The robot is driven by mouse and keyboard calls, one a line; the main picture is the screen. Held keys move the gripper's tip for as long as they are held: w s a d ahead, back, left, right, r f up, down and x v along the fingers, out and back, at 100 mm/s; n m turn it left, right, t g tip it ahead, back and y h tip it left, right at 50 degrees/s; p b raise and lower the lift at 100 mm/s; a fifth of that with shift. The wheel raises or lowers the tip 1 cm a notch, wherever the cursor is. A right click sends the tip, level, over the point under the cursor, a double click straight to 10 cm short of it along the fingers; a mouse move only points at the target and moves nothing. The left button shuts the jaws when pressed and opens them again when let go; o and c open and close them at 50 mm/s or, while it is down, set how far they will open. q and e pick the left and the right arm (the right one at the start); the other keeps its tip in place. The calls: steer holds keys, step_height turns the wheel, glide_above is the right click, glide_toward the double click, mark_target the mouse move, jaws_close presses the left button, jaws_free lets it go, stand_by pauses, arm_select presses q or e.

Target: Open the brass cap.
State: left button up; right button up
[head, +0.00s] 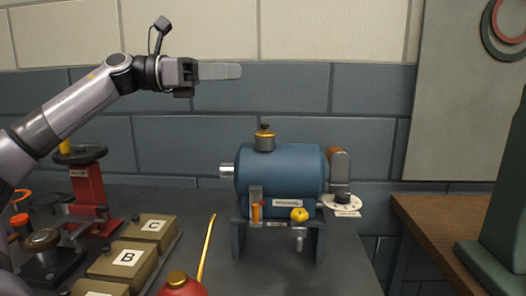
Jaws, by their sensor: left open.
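The blue cylindrical casing (280,170) lies level on a dark stand on the bench. A cap with a brass-coloured band and a dark top (264,137) sits on the short neck on top of the casing. My left gripper (238,71) is above and a little left of this cap, well clear of it, pointing right. It is open, seen from the side, with nothing visible between its fingers. My right gripper is out of view.
A red oil can (181,288) with a brass top and long yellow spout stands in front. Lettered boxes (128,257) and a red stand (88,190) are at left. A white dial (342,203) sits right of the casing. A wooden table (440,225) is further right.

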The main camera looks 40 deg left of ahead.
arm_select(q)
steer(key=b, duration=0.7)
glide_toward(264, 125)
steer(key=w+d, duration=0.1)
steer(key=w, duration=0.2)
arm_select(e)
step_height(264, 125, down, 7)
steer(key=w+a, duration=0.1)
arm_select(q)
steer(key=p+x, duration=0.3)
steer(key=x, duration=0.1)
steer(key=shift+d+r, duration=0.1)
steer(key=shift+r, duration=0.1)
steer(key=p+x, duration=0.1)
steer(key=p, duration=0.1)
steer(key=shift+w+d+p, duration=0.3)
steer(key=shift+p, duration=0.1)
steer(key=shift+w+d+f+p, duration=0.2)
steer(key=shift+w+d+p, duration=0.25)
steer(key=shift+p, duration=0.2)
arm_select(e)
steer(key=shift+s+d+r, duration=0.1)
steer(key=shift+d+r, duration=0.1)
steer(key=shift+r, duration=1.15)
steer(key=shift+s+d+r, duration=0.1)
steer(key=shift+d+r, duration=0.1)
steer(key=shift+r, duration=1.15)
arm_select(q)
jaws_close()
